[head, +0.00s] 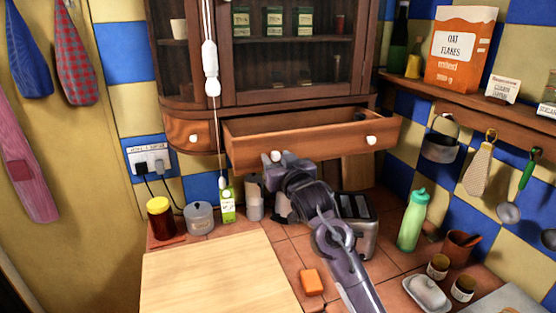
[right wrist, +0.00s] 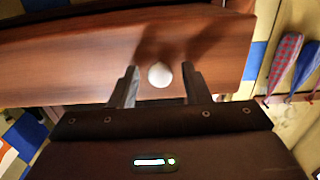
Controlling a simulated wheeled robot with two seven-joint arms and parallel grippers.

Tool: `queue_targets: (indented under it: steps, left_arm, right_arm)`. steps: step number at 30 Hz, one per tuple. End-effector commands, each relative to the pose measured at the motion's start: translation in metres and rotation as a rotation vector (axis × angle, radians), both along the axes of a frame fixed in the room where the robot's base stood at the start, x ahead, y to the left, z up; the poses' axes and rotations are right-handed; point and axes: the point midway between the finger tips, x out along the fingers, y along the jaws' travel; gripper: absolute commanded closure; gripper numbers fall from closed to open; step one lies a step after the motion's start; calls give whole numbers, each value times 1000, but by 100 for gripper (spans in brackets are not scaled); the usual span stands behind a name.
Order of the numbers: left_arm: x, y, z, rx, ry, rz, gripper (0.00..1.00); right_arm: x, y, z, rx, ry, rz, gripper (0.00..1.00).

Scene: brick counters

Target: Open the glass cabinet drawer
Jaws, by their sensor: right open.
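The wooden drawer (head: 310,143) under the glass cabinet (head: 285,50) stands pulled out, and its open inside shows from above in the head view. It has two white round knobs; the right one (head: 371,140) is free. My right gripper (head: 277,160) is at the left knob. In the right wrist view the open fingers (right wrist: 160,88) stand on either side of the white knob (right wrist: 160,75), with a gap on both sides, in front of the drawer face (right wrist: 70,60). My left gripper is not in view.
Below the drawer are a toaster (head: 357,222), a green carton (head: 228,203) and jars (head: 200,217). A green bottle (head: 413,220) stands to the right. A cutting board (head: 215,275) covers the front left counter. A white cord with a pull (head: 211,70) hangs before the cabinet's left side.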

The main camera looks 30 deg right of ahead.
Motion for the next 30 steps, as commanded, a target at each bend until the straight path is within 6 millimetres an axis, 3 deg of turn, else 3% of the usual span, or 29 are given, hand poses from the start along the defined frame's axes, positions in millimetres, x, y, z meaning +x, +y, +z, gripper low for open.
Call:
queue_targets:
  steps: [15,30]
  left_arm:
    - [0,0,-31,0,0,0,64]
    - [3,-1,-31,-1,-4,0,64]
  right_arm:
    - [-69,17,-2,0,-3,0,57]
    - [-76,18,0,1,-1,-1,57]
